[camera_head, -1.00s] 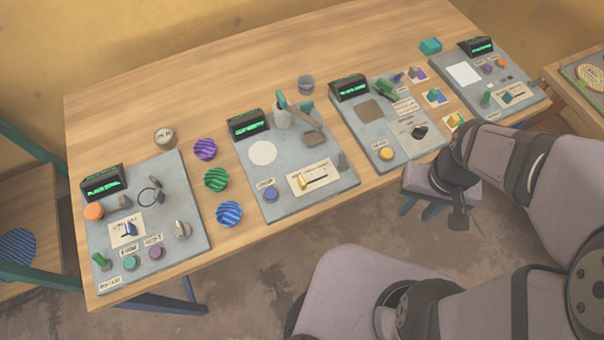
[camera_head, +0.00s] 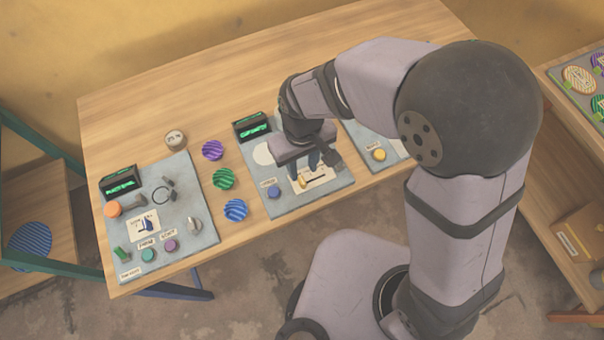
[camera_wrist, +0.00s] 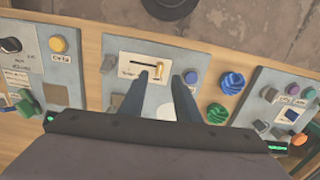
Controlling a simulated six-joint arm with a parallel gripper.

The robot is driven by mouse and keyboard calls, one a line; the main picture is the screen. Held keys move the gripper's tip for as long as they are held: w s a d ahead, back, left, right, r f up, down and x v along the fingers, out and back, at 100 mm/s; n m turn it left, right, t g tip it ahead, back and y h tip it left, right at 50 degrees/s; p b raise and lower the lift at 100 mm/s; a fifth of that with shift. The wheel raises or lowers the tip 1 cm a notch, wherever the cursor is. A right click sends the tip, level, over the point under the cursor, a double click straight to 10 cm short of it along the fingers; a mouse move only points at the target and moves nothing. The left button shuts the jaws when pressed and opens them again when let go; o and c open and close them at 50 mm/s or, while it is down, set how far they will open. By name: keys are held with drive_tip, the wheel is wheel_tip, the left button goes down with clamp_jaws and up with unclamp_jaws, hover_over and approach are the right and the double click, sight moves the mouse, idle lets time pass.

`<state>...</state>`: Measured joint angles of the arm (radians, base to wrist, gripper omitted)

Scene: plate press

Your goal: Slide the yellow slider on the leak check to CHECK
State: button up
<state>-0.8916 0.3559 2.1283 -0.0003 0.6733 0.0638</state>
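The yellow slider (camera_head: 301,184) sits at the left end of its slot on a white label plate (camera_head: 322,184), on the middle grey panel (camera_head: 290,208). In the wrist view the yellow slider (camera_wrist: 158,70) shows at the right end of the dark slot. My gripper (camera_head: 309,168) hangs over this panel, just behind the slider. In the wrist view my gripper (camera_wrist: 161,76) has its fingers apart, with the slider showing between and just beyond the tips. Contact with the slider cannot be told. My arm hides the panel's back right part.
A blue button (camera_head: 273,192) is close to the left of the label plate. Purple, green and blue ridged discs (camera_head: 224,179) stand on the wood between this panel and the left panel (camera_head: 186,220). Another panel with a yellow button (camera_head: 379,154) is to the right.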

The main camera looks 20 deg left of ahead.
sight(303, 180)
drive_tip(key=shift+w+a, duration=0.1)
drive_tip(key=shift+a, duration=0.1)
drive_tip(key=shift+f+p, duration=0.95)
drive_tip(key=shift+f, duration=2.65)
drive_tip(key=shift+d, duration=0.1)
clamp_jaws()
